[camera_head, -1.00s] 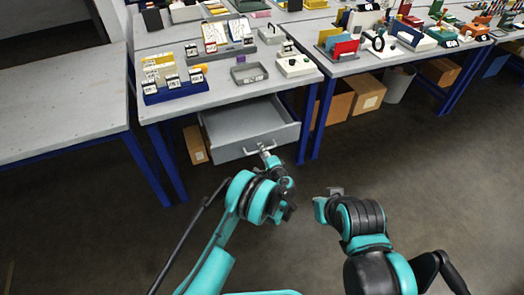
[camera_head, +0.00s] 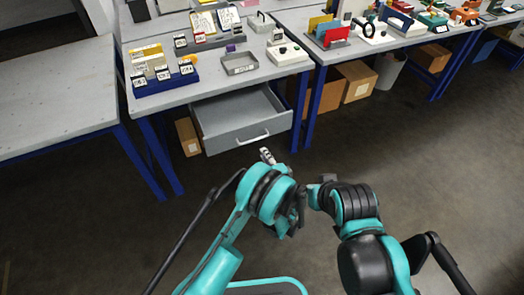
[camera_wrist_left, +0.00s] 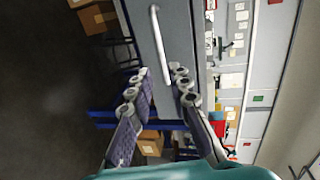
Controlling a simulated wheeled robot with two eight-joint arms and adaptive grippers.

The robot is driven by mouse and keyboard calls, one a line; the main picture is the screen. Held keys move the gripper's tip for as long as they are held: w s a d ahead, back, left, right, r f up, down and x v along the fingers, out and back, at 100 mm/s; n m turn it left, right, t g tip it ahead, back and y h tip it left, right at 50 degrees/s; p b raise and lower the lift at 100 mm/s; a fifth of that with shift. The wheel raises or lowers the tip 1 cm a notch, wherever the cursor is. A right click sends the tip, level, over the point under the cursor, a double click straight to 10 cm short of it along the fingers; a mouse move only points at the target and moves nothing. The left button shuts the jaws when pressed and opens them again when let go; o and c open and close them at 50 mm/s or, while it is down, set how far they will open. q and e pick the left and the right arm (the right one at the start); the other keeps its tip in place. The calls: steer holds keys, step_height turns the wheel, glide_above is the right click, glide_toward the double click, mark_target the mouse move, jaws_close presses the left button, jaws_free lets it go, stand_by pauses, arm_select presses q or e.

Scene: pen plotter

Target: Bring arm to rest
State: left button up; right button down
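The grey drawer (camera_head: 225,125) under the middle table stands pulled open, and its inside looks empty from here. Its pale bar handle (camera_head: 253,138) is on the front panel. My left gripper (camera_head: 267,156) is just in front of and below the handle, apart from it. In the left wrist view the two fingers (camera_wrist_left: 158,92) are spread with nothing between them, and the handle (camera_wrist_left: 159,45) lies beyond the fingertips. My right arm is folded at the lower right; its gripper (camera_head: 328,179) shows only as a small dark end, too unclear to read.
The middle table (camera_head: 210,98) carries a blue card holder (camera_head: 165,84), a grey tray (camera_head: 239,64) and a white box with buttons (camera_head: 287,53). Cardboard boxes (camera_head: 356,80) and a grey bin (camera_head: 389,71) stand under the tables. The floor in front is clear.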

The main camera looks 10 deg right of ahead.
stand_by(0.5)
arm_select(q)
steer(key=w+a+r+n+g, duration=0.1)
steer(key=a+r+n+g, duration=0.25)
steer(key=a+r, duration=0.65)
steer(key=s+a+r+n+g, duration=0.2)
steer(key=s+a+r+n, duration=0.3)
steer(key=a+r, duration=0.4)
steer(key=s+a+r+n+g+h, duration=0.1)
steer(key=s+a+n+h, duration=0.1)
steer(key=s, duration=1)
steer(key=s+a+r+n+g+h, duration=0.1)
steer(key=s+a+n, duration=0.3)
steer(key=s, duration=0.9)
steer(key=shift+a+r+h, duration=0.65)
steer(key=shift+a+h, duration=0.05)
steer(key=shift+h, duration=0.2)
